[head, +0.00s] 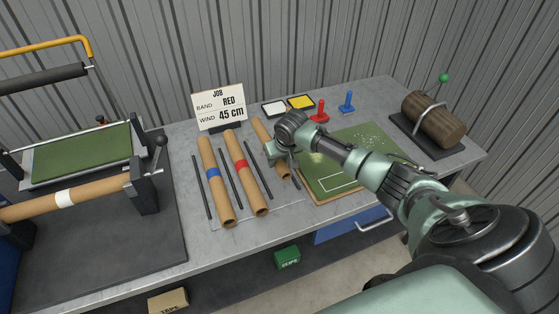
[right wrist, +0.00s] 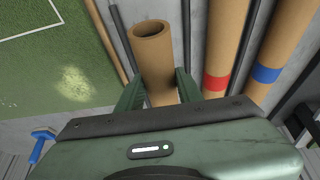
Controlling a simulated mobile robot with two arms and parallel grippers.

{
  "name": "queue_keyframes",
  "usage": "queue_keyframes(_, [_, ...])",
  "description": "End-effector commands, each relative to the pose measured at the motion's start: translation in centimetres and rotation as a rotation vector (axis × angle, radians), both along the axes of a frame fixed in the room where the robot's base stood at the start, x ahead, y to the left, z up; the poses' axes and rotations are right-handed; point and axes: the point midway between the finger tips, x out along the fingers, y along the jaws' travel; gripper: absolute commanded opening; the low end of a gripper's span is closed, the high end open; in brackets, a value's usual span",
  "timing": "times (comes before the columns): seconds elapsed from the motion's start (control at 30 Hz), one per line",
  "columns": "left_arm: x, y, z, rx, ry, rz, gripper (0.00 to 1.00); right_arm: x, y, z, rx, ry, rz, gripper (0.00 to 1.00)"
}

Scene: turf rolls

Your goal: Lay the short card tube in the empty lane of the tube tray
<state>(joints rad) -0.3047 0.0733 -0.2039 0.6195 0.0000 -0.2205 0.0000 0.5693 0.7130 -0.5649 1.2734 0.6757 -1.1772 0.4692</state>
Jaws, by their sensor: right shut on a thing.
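The short card tube (head: 265,136) is plain brown. It lines up with the right-hand lane of the tube tray (head: 228,224), between two dark divider rods; I cannot tell whether it rests on the tray floor. My right gripper (head: 275,153) is shut on it, hiding its middle in the head view. In the right wrist view the fingers (right wrist: 156,95) stand either side of the tube (right wrist: 153,65), its open end facing the camera. A blue-banded tube (head: 219,195) and a red-banded tube (head: 247,185) lie in the other lanes. My left gripper is not in view.
A job sign (head: 219,106) stands behind the tray. A green turf board (head: 335,175) lies to its right, under my right arm. A winding machine (head: 80,155) stands at left, a log on a stand (head: 433,117) at far right, and red (head: 320,112) and blue (head: 347,101) stamps at the back.

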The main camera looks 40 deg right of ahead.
Motion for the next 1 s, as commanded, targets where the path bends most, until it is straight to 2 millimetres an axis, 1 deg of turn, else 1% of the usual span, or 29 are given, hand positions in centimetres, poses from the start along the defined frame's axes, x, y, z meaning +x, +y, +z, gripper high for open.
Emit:
queue_keyframes(0.03, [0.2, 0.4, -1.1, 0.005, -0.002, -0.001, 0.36, 0.0, -0.1, -1.0, -0.001, -0.002, 0.0, 0.0])
queue_keyframes(0.17, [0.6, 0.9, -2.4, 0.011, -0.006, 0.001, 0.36, 0.0, -0.1, -2.1, -0.001, -0.002, 0.0, 0.0])
queue_keyframes(0.3, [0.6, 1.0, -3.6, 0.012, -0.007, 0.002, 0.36, 0.0, -0.1, -3.3, -0.002, 0.0, 0.0, 0.0])
queue_keyframes(0.37, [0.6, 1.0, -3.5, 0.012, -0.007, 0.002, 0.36, 0.0, 0.0, -3.6, 0.0, 0.001, -0.001, 0.0])
queue_keyframes(0.5, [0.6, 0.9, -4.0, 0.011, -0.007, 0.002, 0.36, 0.0, 0.0, -5.0, 0.001, 0.0, 0.0, 0.0])
queue_keyframes(0.63, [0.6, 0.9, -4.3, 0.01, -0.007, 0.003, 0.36, 0.0, -0.1, -5.8, -0.001, 0.0, 0.0, 0.0])
queue_keyframes(0.77, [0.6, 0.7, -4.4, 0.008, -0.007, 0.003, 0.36, 0.0, -0.1, -6.2, -0.001, 0.0, 0.0, 0.0])
queue_keyframes(1.0, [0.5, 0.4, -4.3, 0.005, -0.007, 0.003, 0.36, 0.0, -0.1, -6.2, -0.001, 0.0, 0.0, 0.0])
